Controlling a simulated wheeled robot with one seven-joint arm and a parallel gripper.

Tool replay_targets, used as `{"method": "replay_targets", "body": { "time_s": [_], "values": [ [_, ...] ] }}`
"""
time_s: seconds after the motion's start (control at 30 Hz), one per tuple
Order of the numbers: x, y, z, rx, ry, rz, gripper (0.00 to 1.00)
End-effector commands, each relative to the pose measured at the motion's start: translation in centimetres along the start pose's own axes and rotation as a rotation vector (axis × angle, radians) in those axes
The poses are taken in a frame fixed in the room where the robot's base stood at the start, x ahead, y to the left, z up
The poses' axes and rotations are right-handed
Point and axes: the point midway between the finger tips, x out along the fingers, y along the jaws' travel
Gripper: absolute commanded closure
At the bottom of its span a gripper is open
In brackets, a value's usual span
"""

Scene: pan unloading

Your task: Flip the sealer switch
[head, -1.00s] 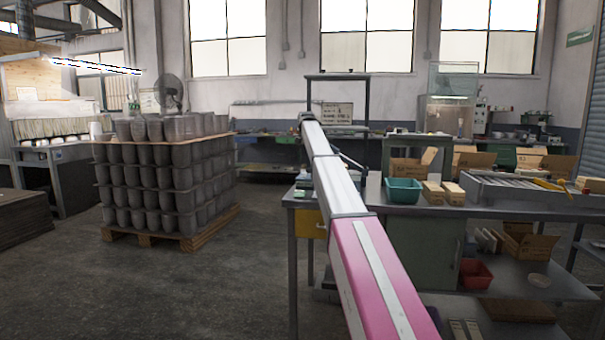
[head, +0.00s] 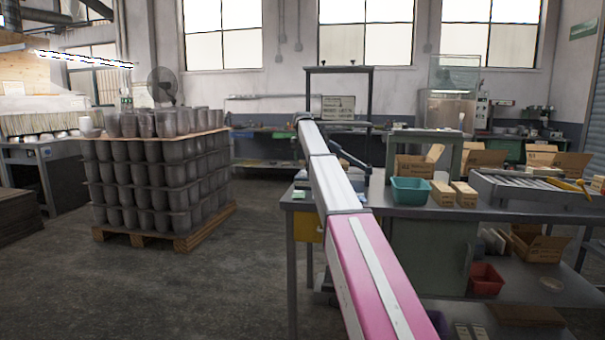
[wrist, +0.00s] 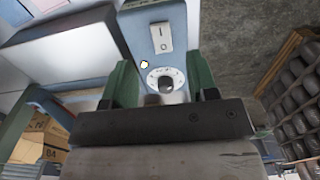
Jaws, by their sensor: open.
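In the wrist view a light-blue panel of the sealer (wrist: 146,50) faces me. The sealer switch (wrist: 162,37) is a white rocker near the panel's top, with a small dark mark on it. I cannot tell which way it is tipped. Below it is a round dark dial (wrist: 166,82) on a white plate. My gripper (wrist: 158,65) is open, with green fingers apart on either side of the dial and a gap between them. The switch shows beyond the fingertips. In the head view my own arm hides the gripper, and I cannot make out the switch.
A workbench (head: 460,210) carries a teal bin (head: 411,190), small cartons and a roller tray (head: 530,190). A red bin (head: 486,278) sits on its lower shelf. A pallet (head: 165,240) of stacked grey pots stands left. The floor between is clear.

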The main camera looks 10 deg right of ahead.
Motion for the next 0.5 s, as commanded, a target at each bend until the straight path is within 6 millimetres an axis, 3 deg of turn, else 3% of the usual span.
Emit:
{"method": "replay_targets", "body": {
  "time_s": [0.3,0.5],
  "values": [
    [5.7,0.0,0.1,0.000,-0.002,0.001,0.47],
    [7.2,0.0,0.0,0.000,0.000,0.000,0.47]
  ]
}}
